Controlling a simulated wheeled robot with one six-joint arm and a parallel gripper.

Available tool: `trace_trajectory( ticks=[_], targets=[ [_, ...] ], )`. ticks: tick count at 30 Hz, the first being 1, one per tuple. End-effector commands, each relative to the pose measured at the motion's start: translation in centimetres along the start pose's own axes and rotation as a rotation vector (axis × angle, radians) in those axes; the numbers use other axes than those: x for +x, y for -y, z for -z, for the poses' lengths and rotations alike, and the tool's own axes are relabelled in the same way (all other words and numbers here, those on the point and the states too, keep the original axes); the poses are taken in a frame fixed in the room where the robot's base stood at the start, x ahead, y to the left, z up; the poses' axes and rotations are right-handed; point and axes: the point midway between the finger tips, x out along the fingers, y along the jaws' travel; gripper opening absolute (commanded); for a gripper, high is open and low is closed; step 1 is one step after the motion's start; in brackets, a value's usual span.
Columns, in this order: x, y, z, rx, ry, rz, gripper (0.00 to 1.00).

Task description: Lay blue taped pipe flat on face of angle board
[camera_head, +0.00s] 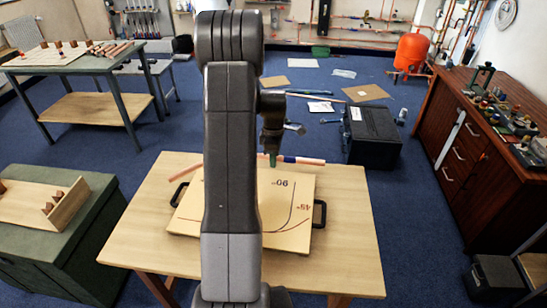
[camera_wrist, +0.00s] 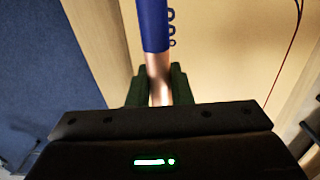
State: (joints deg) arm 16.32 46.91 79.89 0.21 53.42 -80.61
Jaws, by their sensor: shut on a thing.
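The angle board (camera_head: 290,236) lies on the wooden table, with dark lines and 90° and 45° marks on its pale face and a black handle at each side. My gripper (camera_head: 273,160) is shut on the copper pipe with blue tape (camera_head: 289,159), near the board's far edge. In the wrist view, my gripper (camera_wrist: 160,85) grips bare copper just below the blue tape (camera_wrist: 153,22), with the board's marked face (camera_wrist: 220,50) behind it. I cannot tell whether the pipe touches the board. My arm hides the board's middle left.
A copper-coloured length (camera_head: 184,172) shows left of my arm; whether it joins the held pipe is hidden. The wooden table (camera_head: 345,255) has bare room around the board. A black case (camera_head: 372,135) stands on the floor behind right. A green chest (camera_head: 50,240) stands left.

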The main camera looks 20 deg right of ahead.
Motion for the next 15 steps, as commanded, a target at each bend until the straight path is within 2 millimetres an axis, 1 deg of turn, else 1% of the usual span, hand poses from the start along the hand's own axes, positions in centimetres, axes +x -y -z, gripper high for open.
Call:
trace_trajectory(
  ticks=[1,5,15],
  targets=[
    [0.6,0.0,0.0,0.000,0.000,0.001,0.00],
    [1.9,0.0,0.0,0.000,0.000,0.001,0.00],
    [5.9,0.0,0.0,0.001,0.000,0.001,0.00]
  ],
)
